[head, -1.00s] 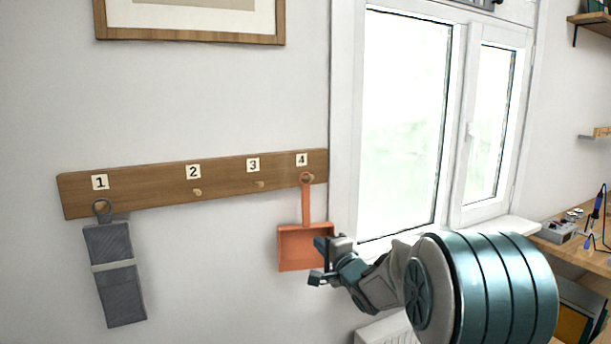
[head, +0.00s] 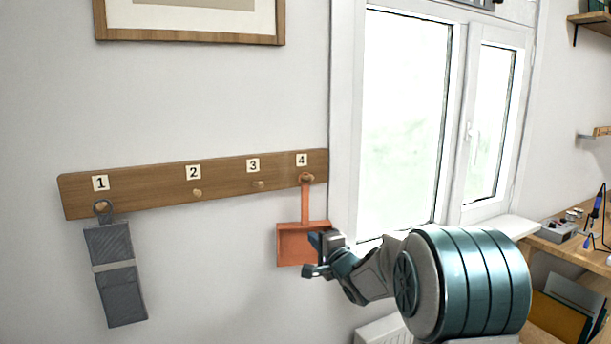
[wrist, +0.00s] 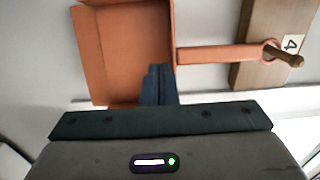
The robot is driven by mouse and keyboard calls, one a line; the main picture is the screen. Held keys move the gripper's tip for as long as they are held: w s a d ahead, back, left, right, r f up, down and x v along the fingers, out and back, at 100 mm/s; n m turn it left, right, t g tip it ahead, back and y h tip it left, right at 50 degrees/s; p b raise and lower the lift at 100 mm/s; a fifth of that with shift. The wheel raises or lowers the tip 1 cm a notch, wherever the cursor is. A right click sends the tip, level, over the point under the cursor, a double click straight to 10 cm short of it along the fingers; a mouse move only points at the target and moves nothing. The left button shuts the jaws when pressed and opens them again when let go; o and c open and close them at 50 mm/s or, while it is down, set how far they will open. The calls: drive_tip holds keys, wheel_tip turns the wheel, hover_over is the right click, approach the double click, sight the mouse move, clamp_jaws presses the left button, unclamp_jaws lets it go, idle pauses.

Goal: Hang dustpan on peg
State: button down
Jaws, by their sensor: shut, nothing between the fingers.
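The orange dustpan (head: 292,246) hangs on the wall rail below label 4. In the wrist view, the ring at the end of its handle (wrist: 218,54) is around the wooden peg (wrist: 290,58). The pan (wrist: 130,48) hangs flat or nearly flat near the wall. My gripper (head: 313,255) is at the pan's lower right side and covers part of it in the head view. In the wrist view, my gripper's dark fingers (wrist: 159,86) are together, overlapping the pan's edge near the handle's base. I cannot tell whether they touch it.
The wooden rail (head: 140,188) also bears pegs 1, 2 and 3. A grey hanging pouch (head: 115,275) is on peg 1; peg 2 (head: 197,192) and peg 3 (head: 258,184) are bare. The window frame (head: 345,130) and sill stand close to the right of the dustpan.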

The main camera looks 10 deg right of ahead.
drive_tip(key=shift+p+x, duration=0.5)
drive_tip(key=shift+x, duration=1.9)
drive_tip(key=shift+v, duration=2.35)
idle(1.4)
drive_tip(key=shift+v, duration=2.95)
